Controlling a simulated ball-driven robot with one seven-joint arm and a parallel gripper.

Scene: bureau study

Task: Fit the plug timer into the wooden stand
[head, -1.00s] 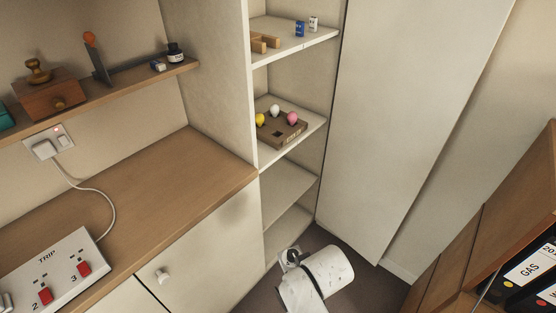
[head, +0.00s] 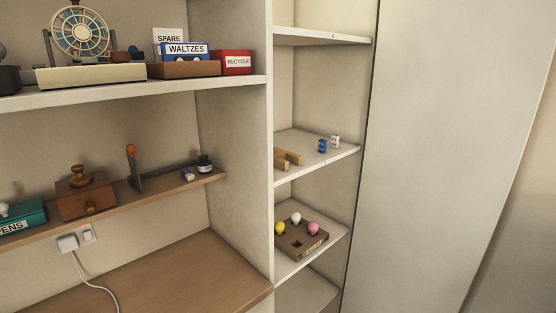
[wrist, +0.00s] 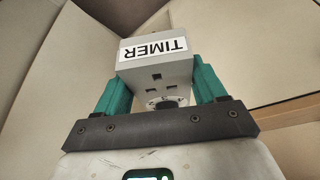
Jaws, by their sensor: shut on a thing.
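The plug timer (wrist: 158,72) is a grey block with a white TIMER label, upside down in the wrist view, and socket holes on its face. My gripper (wrist: 160,82) is shut on it, with a teal finger on each side. Neither the timer nor my gripper shows in the head view now. A pale wooden piece with two arms (head: 288,158), which looks like the wooden stand, lies on a white shelf of the corner cupboard. Its left part is hidden behind the cupboard's upright.
Small blue (head: 322,146) and white (head: 335,141) items stand right of the wooden piece. The shelf below holds a brown tray (head: 300,243) with yellow, white and pink bulb-like things. A tall pale panel (head: 440,140) borders the cupboard on the right.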

